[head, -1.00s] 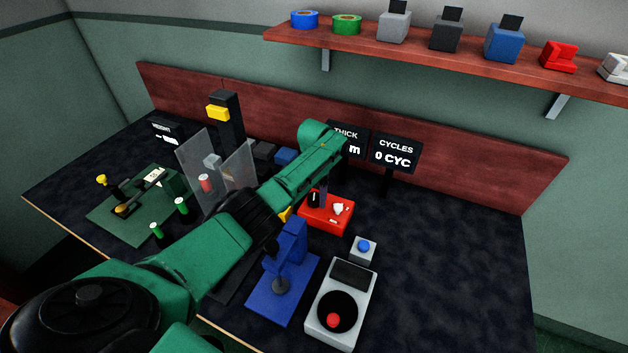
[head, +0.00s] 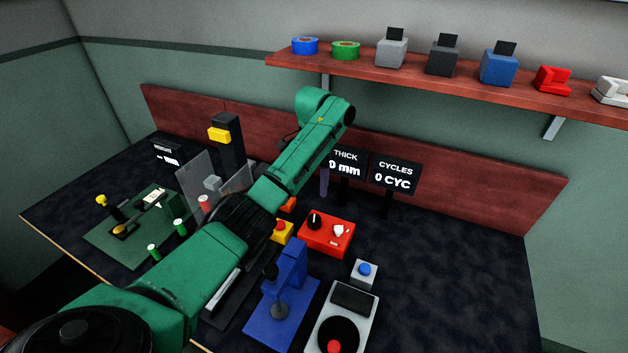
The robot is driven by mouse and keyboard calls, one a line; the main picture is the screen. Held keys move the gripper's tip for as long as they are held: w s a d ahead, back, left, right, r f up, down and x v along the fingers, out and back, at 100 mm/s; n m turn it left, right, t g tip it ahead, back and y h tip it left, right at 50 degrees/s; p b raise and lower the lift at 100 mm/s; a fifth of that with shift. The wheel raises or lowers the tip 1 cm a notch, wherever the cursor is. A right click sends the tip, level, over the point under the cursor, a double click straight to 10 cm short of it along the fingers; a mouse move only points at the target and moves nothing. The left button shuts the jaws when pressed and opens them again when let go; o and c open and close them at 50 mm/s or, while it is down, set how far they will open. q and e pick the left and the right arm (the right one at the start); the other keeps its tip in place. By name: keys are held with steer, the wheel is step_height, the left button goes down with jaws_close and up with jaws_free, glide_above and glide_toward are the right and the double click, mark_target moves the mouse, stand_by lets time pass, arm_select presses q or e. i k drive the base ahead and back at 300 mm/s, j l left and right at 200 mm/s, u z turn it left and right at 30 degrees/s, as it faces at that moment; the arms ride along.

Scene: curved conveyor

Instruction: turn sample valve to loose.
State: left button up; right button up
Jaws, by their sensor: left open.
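A red box (head: 326,244) stands on the dark bench, right of the middle. On its top are a round black knob (head: 314,221) with a pale mark and a small white handle-like part (head: 339,231). I cannot tell for certain which of them is the sample valve, and no label is readable. My green left arm crosses the picture from the lower left and bends at its high end above the bench. Only a small purplish part of my left gripper (head: 324,182) shows below the arm, behind and above the red box, apart from it. My right gripper is not in view.
A blue stand (head: 283,300), a grey unit with a round black top (head: 351,304), a blue button box (head: 364,274) and a yellow box (head: 282,232) surround the red box. Dark displays (head: 396,174) stand behind. The bench's right side is clear. A shelf (head: 420,80) hangs above.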

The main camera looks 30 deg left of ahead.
mark_target(313, 221)
steer(key=k+l, duration=0.5)
steer(key=k, duration=0.2)
steer(key=k+l, duration=0.5)
steer(key=k, duration=0.15)
